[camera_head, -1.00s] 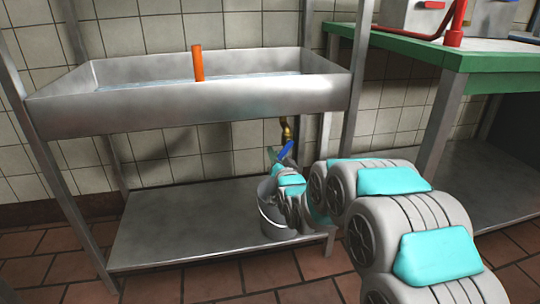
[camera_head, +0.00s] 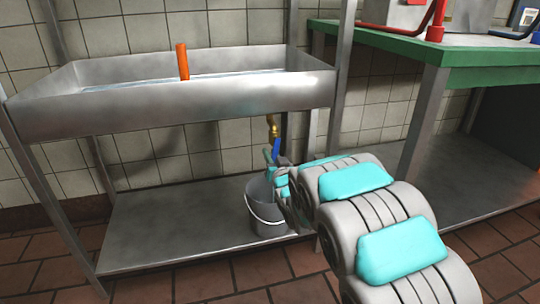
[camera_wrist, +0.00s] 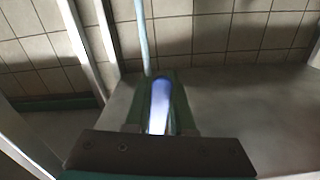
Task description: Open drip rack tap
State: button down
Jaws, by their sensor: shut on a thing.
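The drip rack tap (camera_head: 273,124) is brass with a blue lever handle (camera_head: 277,148), under the right end of the metal basin (camera_head: 180,108). The handle hangs nearly straight down. My gripper (camera_head: 271,157) is at the handle's lower end, largely hidden by my own arm. In the wrist view the blue handle (camera_wrist: 160,100) lies between the green fingers, and my gripper (camera_wrist: 160,118) is shut on it. A thin pale blue strip (camera_wrist: 145,40) runs above it; I cannot tell whether it is water.
A grey bucket (camera_head: 265,222) stands on the lower metal shelf (camera_head: 180,235) beneath the tap, partly behind my arm. An orange upright piece (camera_head: 183,62) stands in the basin. A green-topped table (camera_head: 455,56) is to the right. The shelf's left part is clear.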

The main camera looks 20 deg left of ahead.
jog(key=c, duration=0.8)
grip_release()
jog(key=shift+o, duration=0.2)
jog(key=shift+s+d, duration=0.1)
jog(key=v, duration=0.7)
jog(key=shift+s+p, duration=0.3)
jog(key=shift+p, duration=0.1)
jog(key=shift+d, duration=0.15)
